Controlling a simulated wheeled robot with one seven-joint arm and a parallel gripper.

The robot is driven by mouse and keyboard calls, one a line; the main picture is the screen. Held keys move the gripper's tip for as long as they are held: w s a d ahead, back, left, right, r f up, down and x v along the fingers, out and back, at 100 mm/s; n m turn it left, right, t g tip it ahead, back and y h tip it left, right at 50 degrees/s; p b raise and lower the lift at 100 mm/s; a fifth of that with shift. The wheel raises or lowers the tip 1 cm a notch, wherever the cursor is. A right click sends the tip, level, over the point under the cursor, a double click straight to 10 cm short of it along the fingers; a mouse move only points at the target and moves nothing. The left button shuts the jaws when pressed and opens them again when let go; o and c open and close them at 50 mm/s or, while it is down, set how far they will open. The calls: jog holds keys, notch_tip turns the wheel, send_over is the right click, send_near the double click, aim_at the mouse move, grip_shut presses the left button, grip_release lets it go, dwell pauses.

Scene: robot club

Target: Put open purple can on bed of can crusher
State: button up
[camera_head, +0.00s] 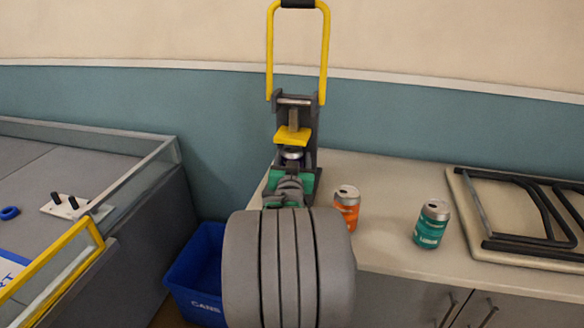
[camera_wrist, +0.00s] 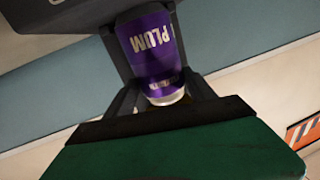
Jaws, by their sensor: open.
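The purple can (camera_wrist: 152,50), marked PLUM, shows in the wrist view, which looks upside down. Its silver end (camera_head: 292,153) shows in the head view below the yellow plate of the can crusher (camera_head: 293,136). The can's other end meets a dark grey part of the crusher (camera_wrist: 60,14), which looks like the bed; exact contact is hard to tell. My gripper (camera_wrist: 160,95) is open, with its dark fingers on both sides of the can. In the head view my grey arm hides the lower crusher and most of the can.
An orange can (camera_head: 347,208) and a teal can (camera_head: 432,224) stand on the counter (camera_head: 390,242) to the right. A board with black bars (camera_head: 520,255) lies farther right. A blue bin (camera_head: 192,285) stands on the floor at left. The crusher's yellow handle (camera_head: 270,60) is raised.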

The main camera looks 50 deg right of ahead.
jog(key=v, duration=1)
jog(key=shift+s+a+p, duration=0.2)
jog(key=shift+a+p, duration=0.1)
jog(key=shift+p, duration=0.15)
jog(key=shift+r, duration=0.15)
